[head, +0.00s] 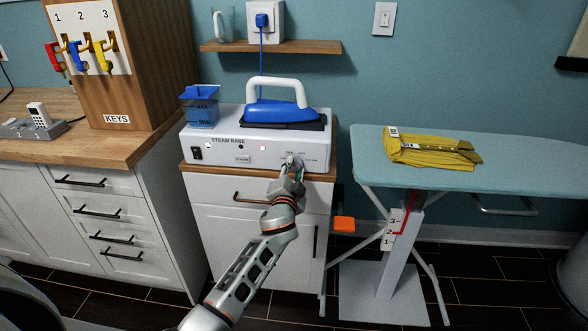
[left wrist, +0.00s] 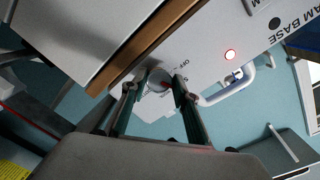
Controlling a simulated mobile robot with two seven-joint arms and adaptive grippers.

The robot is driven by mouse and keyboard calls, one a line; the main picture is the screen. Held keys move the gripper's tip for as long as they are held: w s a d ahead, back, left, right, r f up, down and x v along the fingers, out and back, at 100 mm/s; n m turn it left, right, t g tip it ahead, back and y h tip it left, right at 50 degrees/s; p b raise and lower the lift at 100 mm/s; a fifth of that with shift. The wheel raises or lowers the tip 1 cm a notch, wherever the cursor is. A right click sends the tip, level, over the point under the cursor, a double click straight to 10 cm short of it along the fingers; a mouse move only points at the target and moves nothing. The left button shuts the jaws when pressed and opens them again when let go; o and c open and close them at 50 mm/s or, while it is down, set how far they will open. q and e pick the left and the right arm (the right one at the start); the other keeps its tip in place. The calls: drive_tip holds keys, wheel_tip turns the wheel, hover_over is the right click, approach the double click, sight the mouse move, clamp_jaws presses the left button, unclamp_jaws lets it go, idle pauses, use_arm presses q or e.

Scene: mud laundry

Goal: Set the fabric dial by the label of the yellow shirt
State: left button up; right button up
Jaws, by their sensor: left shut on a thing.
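The steam base (head: 230,155) is a white box on the small cabinet, with a blue iron (head: 275,110) resting on top. My right gripper is not in view.
A blue water tank (head: 201,106) sits at the base's left end. A key rack (head: 90,38) stands on the left counter. A red light (left wrist: 230,54) glows on the panel.

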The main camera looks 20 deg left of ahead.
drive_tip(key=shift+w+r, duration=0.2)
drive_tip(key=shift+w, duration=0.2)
use_arm(q)
drive_tip(key=o, duration=1.1)
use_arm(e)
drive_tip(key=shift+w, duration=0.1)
use_arm(q)
drive_tip(key=shift+s, duration=0.1)
drive_tip(key=v, duration=1.1)
drive_tip(key=shift+s+d, duration=0.15)
drive_tip(key=shift+s, duration=0.25)
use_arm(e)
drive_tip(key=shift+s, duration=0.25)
